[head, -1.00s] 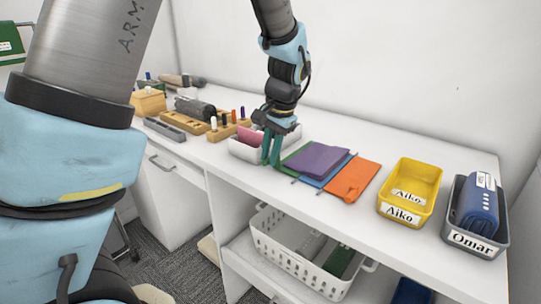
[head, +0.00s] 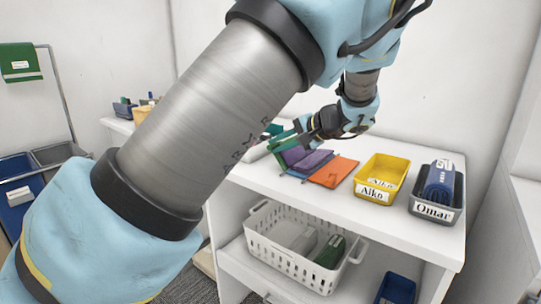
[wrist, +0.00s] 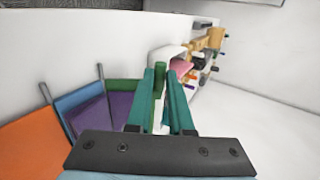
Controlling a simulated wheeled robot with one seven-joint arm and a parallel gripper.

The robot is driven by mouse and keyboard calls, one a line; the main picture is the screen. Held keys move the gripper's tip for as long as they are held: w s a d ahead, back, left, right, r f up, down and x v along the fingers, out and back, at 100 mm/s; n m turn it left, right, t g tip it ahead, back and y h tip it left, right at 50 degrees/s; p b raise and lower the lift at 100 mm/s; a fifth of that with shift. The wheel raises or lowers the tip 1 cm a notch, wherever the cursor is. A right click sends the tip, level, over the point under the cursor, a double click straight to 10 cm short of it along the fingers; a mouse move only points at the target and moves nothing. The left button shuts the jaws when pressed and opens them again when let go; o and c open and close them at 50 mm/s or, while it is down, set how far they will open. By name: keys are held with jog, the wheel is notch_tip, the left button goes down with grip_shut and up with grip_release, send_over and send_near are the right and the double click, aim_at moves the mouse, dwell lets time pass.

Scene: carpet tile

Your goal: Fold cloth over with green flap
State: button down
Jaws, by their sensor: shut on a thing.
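The cloth lies on the white counter with coloured flaps. Its orange flap (head: 333,172) lies flat at the right, and its purple part (head: 312,160) is beside it, with blue showing at the edge. The wrist view shows the orange (wrist: 28,146), blue (wrist: 78,101) and purple (wrist: 120,106) areas side by side. The green flap (wrist: 121,87) is raised next to the teal fingers. My gripper (wrist: 165,72) is shut on the green flap, at the cloth's left end. My arm hides part of the counter in the head view.
A yellow bin labelled Aiko (head: 368,190) and a grey bin labelled Omar (head: 428,210), holding a blue roll, stand right of the cloth. A white tray (wrist: 160,58) with a pink item is beyond the gripper. A white basket (head: 290,262) sits on the shelf below.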

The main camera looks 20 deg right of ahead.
jog(key=t, duration=0.1)
jog(key=s+d+t+y+b, duration=0.1)
jog(key=s, duration=0.1)
jog(key=shift+s+d+f+t+b, duration=0.1)
jog(key=shift+d+f+t+b, duration=0.05)
jog(key=shift+f+t+b, duration=0.2)
jog(key=shift+s+d+r+y, duration=0.15)
jog(key=shift+s+y, duration=0.1)
jog(key=shift+y, duration=0.05)
jog(key=shift+s+d+f, duration=0.3)
jog(key=shift+s, duration=0.3)
jog(key=shift+s+d+f, duration=0.25)
jog(key=shift+s+f, duration=0.05)
jog(key=shift+s, duration=0.3)
jog(key=shift+s+d+f+b, duration=0.25)
jog(key=shift+s+f, duration=0.15)
jog(key=shift+f, duration=0.1)
jog(key=shift+s+d+f+b, duration=0.1)
jog(key=shift+s+f+b, duration=0.1)
jog(key=shift+s+f, duration=0.25)
jog(key=shift+f, duration=0.15)
jog(key=c, duration=1.1)
grip_release()
jog(key=shift+w, duration=0.15)
jog(key=shift+o, duration=1.4)
jog(key=shift+d, duration=0.1)
